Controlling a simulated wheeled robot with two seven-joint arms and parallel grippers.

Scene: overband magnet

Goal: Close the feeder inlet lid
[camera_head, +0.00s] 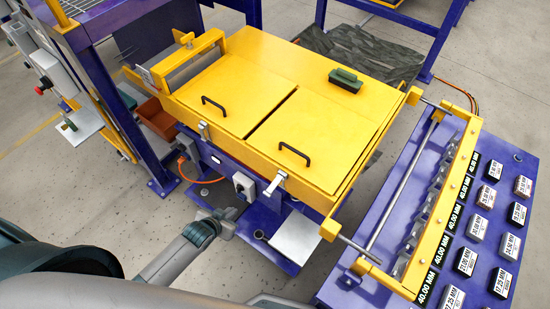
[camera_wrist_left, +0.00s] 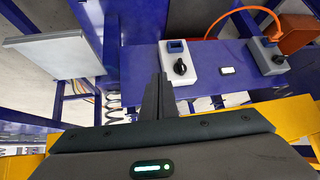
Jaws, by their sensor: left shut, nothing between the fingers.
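The feeder is a yellow box with two flat lid panels, each with a black handle. The left panel (camera_head: 235,85) lies flat in the frame. The right panel (camera_head: 325,130) also lies nearly flat, with a dark gap along the seam between them; I cannot tell whether it is fully seated. My left gripper (camera_head: 229,214) is below the feeder's front side, apart from the lids. In the left wrist view its fingers (camera_wrist_left: 160,88) are together and empty, facing the blue frame. My right gripper is not in view.
A dark green block (camera_head: 345,80) rests on the feeder's back right top. Switch boxes (camera_head: 244,186) are on the blue frame below; one is also in the wrist view (camera_wrist_left: 179,63). A blue panel with labelled blocks (camera_head: 480,228) and a yellow rail (camera_head: 440,210) stand right. A blue post (camera_head: 120,120) stands left.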

